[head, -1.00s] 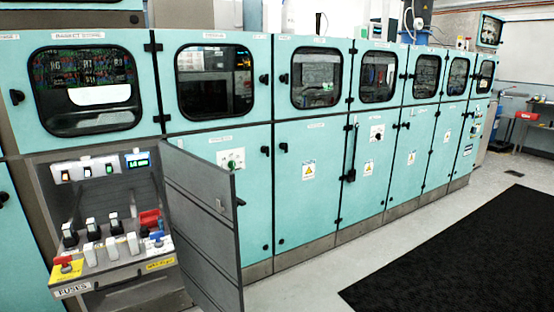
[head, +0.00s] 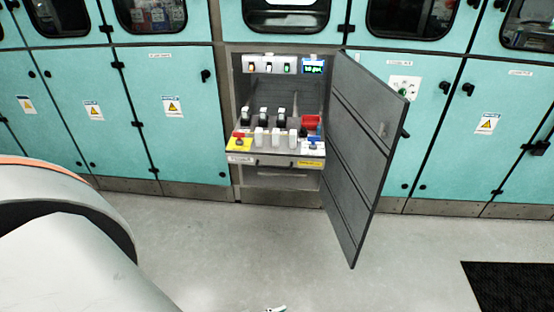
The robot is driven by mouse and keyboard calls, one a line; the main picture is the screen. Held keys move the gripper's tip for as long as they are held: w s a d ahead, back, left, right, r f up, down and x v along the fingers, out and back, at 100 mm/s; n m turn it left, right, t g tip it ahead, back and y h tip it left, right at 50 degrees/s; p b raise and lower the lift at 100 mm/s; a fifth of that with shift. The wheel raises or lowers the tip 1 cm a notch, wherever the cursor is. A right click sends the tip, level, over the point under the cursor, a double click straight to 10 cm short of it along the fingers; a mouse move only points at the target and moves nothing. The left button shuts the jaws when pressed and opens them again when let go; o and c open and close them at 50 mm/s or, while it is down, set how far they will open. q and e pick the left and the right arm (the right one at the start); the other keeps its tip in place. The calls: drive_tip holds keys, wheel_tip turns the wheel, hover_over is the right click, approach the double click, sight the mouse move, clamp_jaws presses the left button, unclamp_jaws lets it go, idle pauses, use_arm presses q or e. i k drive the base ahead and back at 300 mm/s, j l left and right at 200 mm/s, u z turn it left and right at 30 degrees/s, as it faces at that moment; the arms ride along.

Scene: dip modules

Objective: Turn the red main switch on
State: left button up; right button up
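An open cabinet compartment (head: 235,180) stands in the middle of the head view. A sloped control panel slides or juts out of it. On the panel's left end a small red knob sits on a yellow plate (head: 239,144). A larger red block (head: 311,122) sits at the panel's right, above a blue-topped part (head: 313,140). Which red part is the main switch I cannot tell for certain, and its on or off position is too small to read.
The grey compartment door (head: 362,150) hangs open to the right and juts into the room. A lit display (head: 313,66) and several small switches line the compartment's top. A black mat (head: 510,285) lies at lower right.

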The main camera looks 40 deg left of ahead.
sight(238, 134)
drive_tip(key=u, duration=1.4)
